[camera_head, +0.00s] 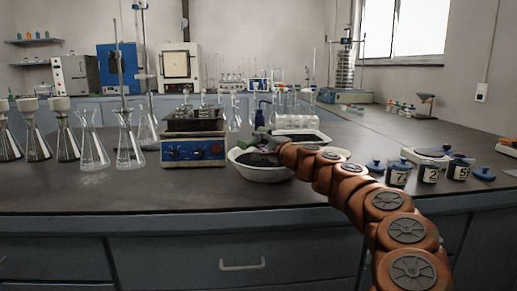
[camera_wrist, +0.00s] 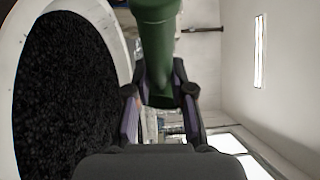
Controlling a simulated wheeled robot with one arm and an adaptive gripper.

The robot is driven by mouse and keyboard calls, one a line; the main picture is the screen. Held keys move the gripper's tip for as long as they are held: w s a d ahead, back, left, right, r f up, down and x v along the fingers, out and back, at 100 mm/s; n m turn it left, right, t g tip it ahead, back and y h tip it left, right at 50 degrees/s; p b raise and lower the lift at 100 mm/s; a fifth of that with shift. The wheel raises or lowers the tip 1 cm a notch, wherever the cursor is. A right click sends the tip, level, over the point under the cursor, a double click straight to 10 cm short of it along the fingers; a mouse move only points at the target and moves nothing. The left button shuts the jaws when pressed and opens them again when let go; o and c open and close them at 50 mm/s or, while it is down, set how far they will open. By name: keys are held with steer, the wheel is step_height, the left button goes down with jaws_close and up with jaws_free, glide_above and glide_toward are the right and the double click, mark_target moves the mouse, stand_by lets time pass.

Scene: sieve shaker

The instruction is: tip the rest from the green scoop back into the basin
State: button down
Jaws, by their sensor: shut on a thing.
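The white basin (camera_head: 263,174) stands on the dark bench in the middle of the head view. It holds black granular material, which fills much of the left side of the wrist view inside the pale basin rim (camera_wrist: 126,50). My gripper (camera_wrist: 159,98) is shut on the green scoop (camera_wrist: 155,45), with one finger on each side of its handle. In the head view the scoop (camera_head: 254,139) shows as a small green shape above the basin's rear part. The inside of the scoop is hidden, so I cannot tell what it holds.
A blue hotplate-like device (camera_head: 193,151) stands close left of the basin. A white tray (camera_head: 318,136) lies behind it. Numbered jars (camera_head: 398,174) and a white scale (camera_head: 426,156) are on the right. Glass flasks (camera_head: 128,150) stand at left. The front bench strip is clear.

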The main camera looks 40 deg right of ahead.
steer(key=shift+s+f+t+b, duration=0.15)
steer(key=shift+t+b, duration=0.15)
steer(key=shift+b, duration=1.2)
steer(key=shift+d+b, duration=0.1)
steer(key=shift+b, duration=0.3)
steer(key=shift+r, duration=0.2)
steer(key=p, duration=0.2)
steer(key=shift+r+p, duration=0.3)
steer(key=shift+r, duration=0.05)
steer(key=shift+p, duration=0.4)
steer(key=shift+w+g+p, duration=0.2)
steer(key=shift+g+p, duration=0.3)
steer(key=shift+p, duration=0.3)
steer(key=shift+w+r+n+g+p, duration=0.15)
steer(key=shift+n+g+p, duration=0.2)
steer(key=shift+p, duration=0.85)
steer(key=shift+p, duration=0.4)
